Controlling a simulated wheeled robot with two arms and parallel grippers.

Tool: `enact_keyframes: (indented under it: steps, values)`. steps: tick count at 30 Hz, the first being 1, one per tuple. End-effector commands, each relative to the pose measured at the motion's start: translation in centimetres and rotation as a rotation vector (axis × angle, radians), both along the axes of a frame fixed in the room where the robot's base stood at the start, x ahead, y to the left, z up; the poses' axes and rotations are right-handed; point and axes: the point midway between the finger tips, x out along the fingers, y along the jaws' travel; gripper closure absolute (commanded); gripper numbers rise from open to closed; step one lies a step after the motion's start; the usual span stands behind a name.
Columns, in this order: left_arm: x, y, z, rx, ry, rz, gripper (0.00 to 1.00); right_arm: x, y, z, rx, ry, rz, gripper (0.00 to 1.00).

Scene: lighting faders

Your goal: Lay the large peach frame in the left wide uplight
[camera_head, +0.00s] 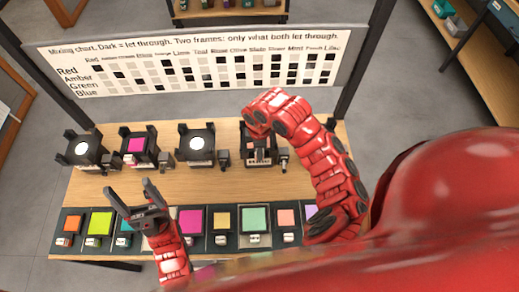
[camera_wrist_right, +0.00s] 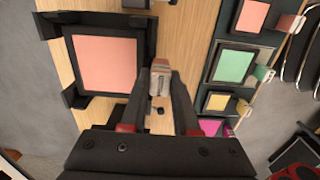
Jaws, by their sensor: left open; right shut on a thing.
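The large peach frame (camera_wrist_right: 105,62), a peach pane in a dark border, shows in the right wrist view. It lies over the rightmost uplight (camera_wrist_right: 75,99), between the black corner posts. I cannot tell whether it rests there or hangs just above. My right gripper (camera_wrist_right: 160,76) is shut on the frame's pale handle block (camera_wrist_right: 160,87), on the frame's near side. In the head view my right arm mostly hides this uplight and frame. My left gripper (camera_head: 131,190) is open and empty, above the front row of frames.
Other uplights stand to the left: two with bright white discs (camera_head: 82,148) (camera_head: 201,142) and one bearing a magenta frame (camera_head: 136,145). Small boxes (camera_head: 223,158) stand beside them. Coloured frames, including mint (camera_head: 255,219) and smaller peach (camera_head: 286,217), line the front edge. A mixing chart (camera_head: 200,60) stands behind.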

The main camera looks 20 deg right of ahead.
Motion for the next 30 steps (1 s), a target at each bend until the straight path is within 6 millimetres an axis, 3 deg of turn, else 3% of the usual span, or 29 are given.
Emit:
enact_keyframes:
  steps: [10,11,16,25,30]
  values:
    - [0.0,0.0,-0.8,0.000,0.000,0.000,0.26,0.0,0.0,-1.0,0.000,-0.001,0.000,1.00]
    - [0.0,0.0,-0.7,0.000,0.000,0.000,0.26,0.0,0.0,-0.9,0.000,-0.001,0.000,0.67]
    - [0.0,0.0,-0.7,0.000,0.000,0.000,0.26,0.0,0.0,-0.8,0.000,-0.001,0.000,0.37]
    - [0.0,0.0,-0.6,0.000,0.000,0.000,0.26,0.0,0.0,-0.7,0.000,0.000,0.000,0.36]
    - [0.0,0.0,1.1,0.000,0.000,0.000,0.26,0.1,0.1,0.9,0.000,-0.001,-0.001,0.36]
